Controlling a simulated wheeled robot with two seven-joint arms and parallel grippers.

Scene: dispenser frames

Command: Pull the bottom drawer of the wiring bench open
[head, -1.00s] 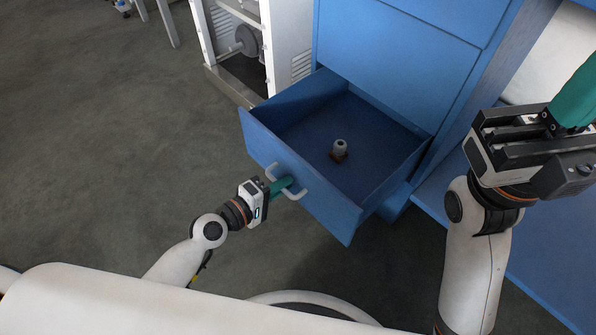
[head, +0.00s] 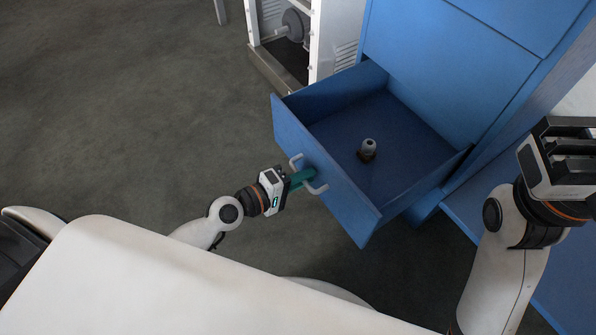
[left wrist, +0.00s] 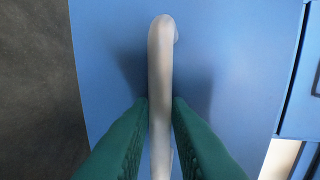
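The blue bottom drawer (head: 326,184) of the wiring bench (head: 440,60) is pulled well out in the head view, its inside open to view. A pale bar handle (head: 317,189) is on its front. My left gripper (head: 303,178) is at this handle. In the left wrist view, its green fingers (left wrist: 160,105) lie close on both sides of the handle (left wrist: 160,60) and look shut on it. My right gripper (head: 565,155) is at the right edge of the head view, and its fingertips are out of the picture.
A small grey and brown object (head: 367,150) stands inside the drawer. A white cabinet frame (head: 335,40) with a dark wheel-like part stands left of the bench. The dark floor (head: 150,110) left of the drawer is clear.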

